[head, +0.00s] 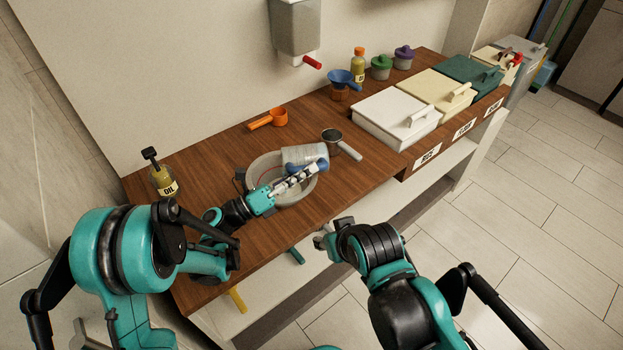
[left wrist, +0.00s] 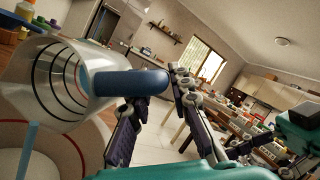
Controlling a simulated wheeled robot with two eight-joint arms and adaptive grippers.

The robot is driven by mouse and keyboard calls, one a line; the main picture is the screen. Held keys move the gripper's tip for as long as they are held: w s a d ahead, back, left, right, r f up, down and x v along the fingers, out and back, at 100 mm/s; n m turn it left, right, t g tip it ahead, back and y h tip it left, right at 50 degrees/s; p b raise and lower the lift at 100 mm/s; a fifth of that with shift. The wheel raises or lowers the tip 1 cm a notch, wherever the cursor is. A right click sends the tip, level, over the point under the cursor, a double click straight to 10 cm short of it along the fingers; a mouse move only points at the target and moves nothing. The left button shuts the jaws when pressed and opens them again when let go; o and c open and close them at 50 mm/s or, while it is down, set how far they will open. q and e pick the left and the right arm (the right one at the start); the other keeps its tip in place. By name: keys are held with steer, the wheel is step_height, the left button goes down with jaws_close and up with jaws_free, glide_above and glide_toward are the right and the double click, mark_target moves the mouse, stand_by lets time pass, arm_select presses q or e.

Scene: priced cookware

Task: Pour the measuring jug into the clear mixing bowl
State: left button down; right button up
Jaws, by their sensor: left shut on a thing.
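The measuring jug (head: 303,155) is whitish and see-through with a blue handle. It lies tilted on its side above the clear mixing bowl (head: 262,166), which stands on the wooden counter. My left gripper (head: 300,177) is shut on the jug's handle. The left wrist view shows the jug (left wrist: 58,92) with dark ring marks and its blue handle between my fingers (left wrist: 150,92). A pale blue strip like liquid runs down below the jug, over the bowl (left wrist: 75,150) with its red line. My right gripper (head: 326,241) is in front of the counter's edge, apart from both; its jaws are unclear.
An orange scoop (head: 268,119) and a sieve-like tool (head: 333,137) lie behind the bowl. An oil bottle (head: 163,181) stands at the left. A blue funnel (head: 342,78) and small jars stand at the back. Lidded bins (head: 393,118) line the right. Bare counter lies left of the bowl.

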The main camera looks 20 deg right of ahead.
mark_target(319, 165)
arm_select(q)
steer(key=shift+w+a+r+n+t+h, duration=0.1)
steer(key=shift+a+r+n+t+h, duration=0.2)
steer(key=shift+a+h, duration=0.25)
steer(key=shift+w+a+r+n+t+h, duration=0.1)
steer(key=shift+a+r+n+t+h, duration=0.2)
steer(key=shift+h, duration=0.35)
stand_by(4.3)
